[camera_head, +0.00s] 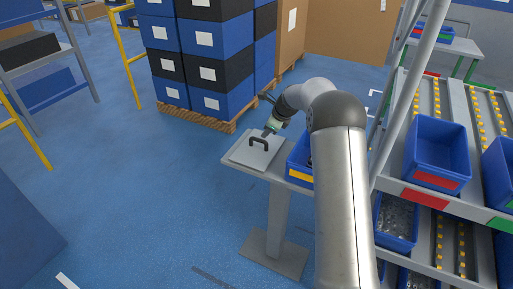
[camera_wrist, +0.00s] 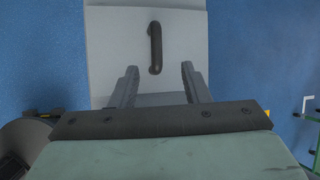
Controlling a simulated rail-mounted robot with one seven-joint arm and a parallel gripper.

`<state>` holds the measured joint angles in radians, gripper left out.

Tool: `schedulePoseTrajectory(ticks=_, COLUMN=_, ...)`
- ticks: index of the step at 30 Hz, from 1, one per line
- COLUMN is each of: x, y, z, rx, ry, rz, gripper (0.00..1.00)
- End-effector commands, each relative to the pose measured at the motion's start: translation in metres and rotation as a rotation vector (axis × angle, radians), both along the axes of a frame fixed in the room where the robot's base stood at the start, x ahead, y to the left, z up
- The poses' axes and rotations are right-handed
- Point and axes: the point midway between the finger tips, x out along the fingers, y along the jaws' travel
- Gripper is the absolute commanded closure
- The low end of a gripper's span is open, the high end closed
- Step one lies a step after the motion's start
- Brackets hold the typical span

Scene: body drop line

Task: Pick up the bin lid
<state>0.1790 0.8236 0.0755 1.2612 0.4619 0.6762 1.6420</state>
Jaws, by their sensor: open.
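The bin lid (camera_head: 246,156) is a flat light grey plate with a dark arched handle (camera_head: 259,143). It lies on a small grey stand (camera_head: 282,183). In the wrist view the lid (camera_wrist: 112,50) fills the upper middle, with its black handle (camera_wrist: 155,48) standing lengthwise. My gripper (camera_wrist: 158,70) is open, its two grey fingers apart and on either side of the handle's near end in the picture. Nothing is between the fingertips except the view of the lid and handle end. In the head view my gripper (camera_head: 270,130) is just above the lid beside the handle.
A blue bin (camera_head: 299,172) with a yellow label stands on the same stand, right of the lid, partly hidden by my arm. A flow rack with blue bins (camera_head: 436,150) is at right. Stacked blue and black crates (camera_head: 205,75) stand on a pallet behind. Open blue floor lies left.

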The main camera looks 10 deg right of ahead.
Motion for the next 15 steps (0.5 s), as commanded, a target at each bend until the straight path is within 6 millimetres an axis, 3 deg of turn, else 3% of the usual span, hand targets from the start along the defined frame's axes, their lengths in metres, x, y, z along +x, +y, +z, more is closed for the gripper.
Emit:
schedulePoseTrajectory(ticks=6, x=0.017, y=0.011, z=-0.033, rx=0.000, ry=0.002, rz=0.003, gripper=0.58)
schedulePoseTrajectory(ticks=15, x=0.026, y=0.019, z=-0.054, rx=0.000, ry=0.003, rz=0.002, gripper=0.58)
